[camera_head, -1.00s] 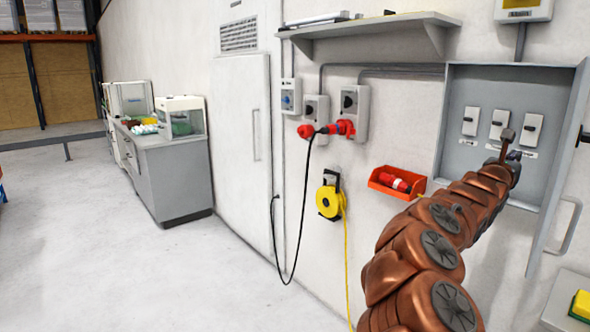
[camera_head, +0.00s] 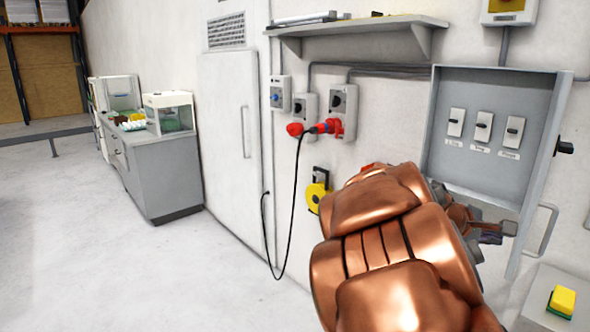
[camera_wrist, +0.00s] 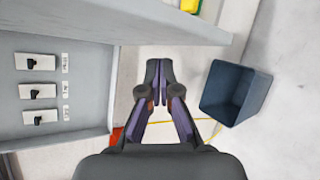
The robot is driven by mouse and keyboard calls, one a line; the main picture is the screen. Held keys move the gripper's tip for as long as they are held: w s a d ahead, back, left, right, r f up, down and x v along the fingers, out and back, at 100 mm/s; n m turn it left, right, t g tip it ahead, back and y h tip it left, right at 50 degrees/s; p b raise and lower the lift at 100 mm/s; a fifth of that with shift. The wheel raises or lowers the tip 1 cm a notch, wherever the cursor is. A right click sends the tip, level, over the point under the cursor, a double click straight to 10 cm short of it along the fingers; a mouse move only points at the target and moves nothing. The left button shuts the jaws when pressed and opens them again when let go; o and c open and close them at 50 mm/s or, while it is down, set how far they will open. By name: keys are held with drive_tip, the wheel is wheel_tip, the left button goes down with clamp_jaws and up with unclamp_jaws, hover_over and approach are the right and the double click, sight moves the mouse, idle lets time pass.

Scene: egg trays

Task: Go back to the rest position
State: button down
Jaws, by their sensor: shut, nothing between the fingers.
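My gripper (camera_wrist: 158,72) is shut and empty, with its fingertips together in the middle of the wrist view. In the head view it shows partly (camera_head: 492,232), in front of the lower part of the grey switch box, with my copper-coloured arm hiding much of it. The open switch box (camera_head: 440,120) holds three white switches with dark knobs. The switch box also stands at the left of the wrist view (camera_wrist: 90,75), apart from the fingers.
A yellow-green sponge (camera_head: 562,302) lies at lower right. A blue-grey bin (camera_wrist: 212,100) stands near my gripper. Floor at left is clear.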

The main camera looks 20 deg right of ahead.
drive_tip(key=s+a+f+m+y, duration=0.1)
drive_tip(key=s+a+f+y, duration=0.3)
drive_tip(key=a, duration=0.7)
drive_tip(key=s+a+f+m+g+y, duration=0.1)
drive_tip(key=s+a+f+y, duration=0.3)
drive_tip(key=s+a, duration=0.5)
drive_tip(key=s+a+f+m+y+p, duration=0.1)
drive_tip(key=s+a+f+m+y, duration=0.2)
drive_tip(key=s+a+f, duration=0.4)
drive_tip(key=a+y, duration=0.1)
drive_tip(key=a, duration=0.7)
drive_tip(key=shift+s+f+g+y, duration=0.15)
drive_tip(key=shift+f+g+y, duration=0.15)
drive_tip(key=shift+f+y, duration=0.1)
